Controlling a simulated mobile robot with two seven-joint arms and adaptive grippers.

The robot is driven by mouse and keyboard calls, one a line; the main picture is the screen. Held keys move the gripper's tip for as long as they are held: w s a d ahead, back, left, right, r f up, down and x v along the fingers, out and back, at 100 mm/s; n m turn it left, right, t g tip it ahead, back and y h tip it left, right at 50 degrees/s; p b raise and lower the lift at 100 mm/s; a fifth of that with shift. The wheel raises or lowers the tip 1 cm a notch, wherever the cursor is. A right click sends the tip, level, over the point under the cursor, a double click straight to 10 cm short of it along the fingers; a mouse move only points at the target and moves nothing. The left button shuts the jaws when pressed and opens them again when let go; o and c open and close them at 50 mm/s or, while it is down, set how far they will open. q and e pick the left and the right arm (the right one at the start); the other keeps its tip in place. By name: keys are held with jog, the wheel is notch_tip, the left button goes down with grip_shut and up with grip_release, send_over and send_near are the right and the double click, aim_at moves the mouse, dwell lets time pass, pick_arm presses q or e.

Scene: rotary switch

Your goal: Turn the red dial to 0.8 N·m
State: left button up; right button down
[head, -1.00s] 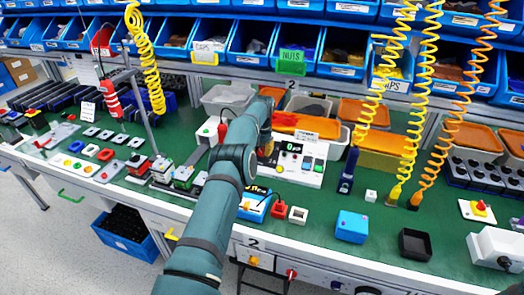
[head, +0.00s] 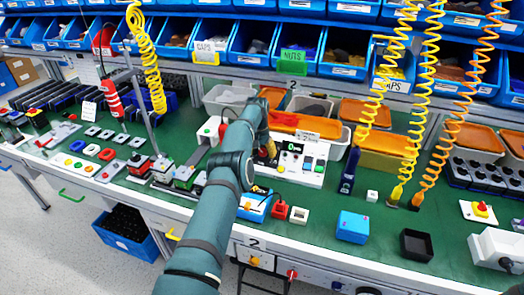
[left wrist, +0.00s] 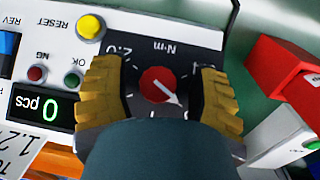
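The red dial (left wrist: 157,85) sits on a dark scale plate marked N·m and 2.0, seen upside down in the left wrist view. Its white pointer slants to the lower right there; the mark it points at is not clearly readable. My left gripper (left wrist: 158,98) is open, with one yellow fingertip on each side of the dial and a visible gap to it on both sides. In the head view, the dial is hidden behind my left arm and gripper (head: 268,153), at the left end of the white control box (head: 300,168). My right gripper is out of view.
The box carries a yellow reset button (left wrist: 90,27), NG and OK lamps and a green 0 pcs display (left wrist: 42,108). A red and white block (left wrist: 285,70) stands close by. Coiled yellow hoses (head: 425,100) hang to the right. A blue box (head: 352,227) sits near the front edge.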

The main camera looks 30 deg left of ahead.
pick_arm(q)
jog(key=shift+w+r, duration=0.15)
jog(key=shift+r, duration=0.15)
